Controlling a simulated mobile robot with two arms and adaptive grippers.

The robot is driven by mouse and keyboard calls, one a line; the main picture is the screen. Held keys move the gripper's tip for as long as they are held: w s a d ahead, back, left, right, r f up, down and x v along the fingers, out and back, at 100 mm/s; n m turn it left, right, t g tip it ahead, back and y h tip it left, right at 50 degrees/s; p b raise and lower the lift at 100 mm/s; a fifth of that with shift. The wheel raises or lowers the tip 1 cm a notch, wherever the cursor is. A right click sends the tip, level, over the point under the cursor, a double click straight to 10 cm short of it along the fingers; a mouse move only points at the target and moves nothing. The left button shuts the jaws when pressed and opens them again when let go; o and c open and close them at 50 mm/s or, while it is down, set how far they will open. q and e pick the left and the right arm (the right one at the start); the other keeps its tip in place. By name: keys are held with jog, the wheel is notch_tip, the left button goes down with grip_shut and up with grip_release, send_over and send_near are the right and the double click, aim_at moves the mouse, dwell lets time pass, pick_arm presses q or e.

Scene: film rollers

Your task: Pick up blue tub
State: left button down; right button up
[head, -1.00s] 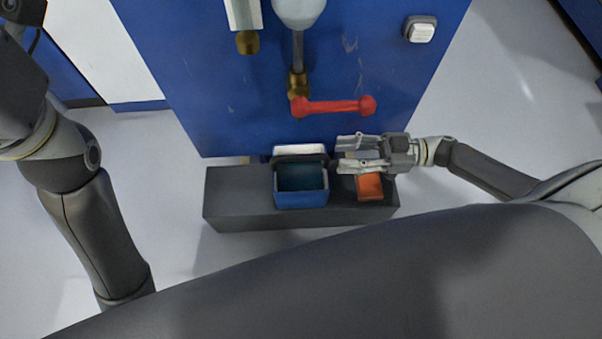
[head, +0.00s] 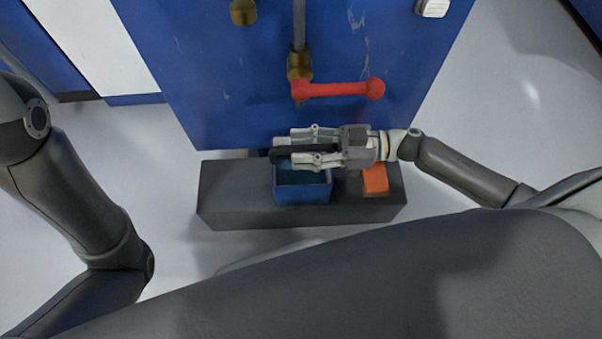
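The blue tub (head: 302,194) sits on a dark grey block (head: 235,195) below the blue machine. It is open at the top, with a teal inside and a dark handle (head: 277,155) along its far side. My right gripper (head: 287,148) reaches in from the right over the tub's far part. Its two fingers are apart, one on the far side and one on the near side of the dark handle. I cannot tell whether they touch it. The gripper hides part of the tub's back. My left gripper is out of view; only my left arm shows.
An orange object (head: 375,180) sits on the block right of the tub. A red lever handle (head: 340,88) on a brass valve (head: 299,67) sticks out from the blue machine (head: 220,80) above. The block's left end is bare.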

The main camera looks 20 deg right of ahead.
jog(key=shift+w+a, duration=0.1)
jog(key=shift+a, duration=0.2)
grip_shut()
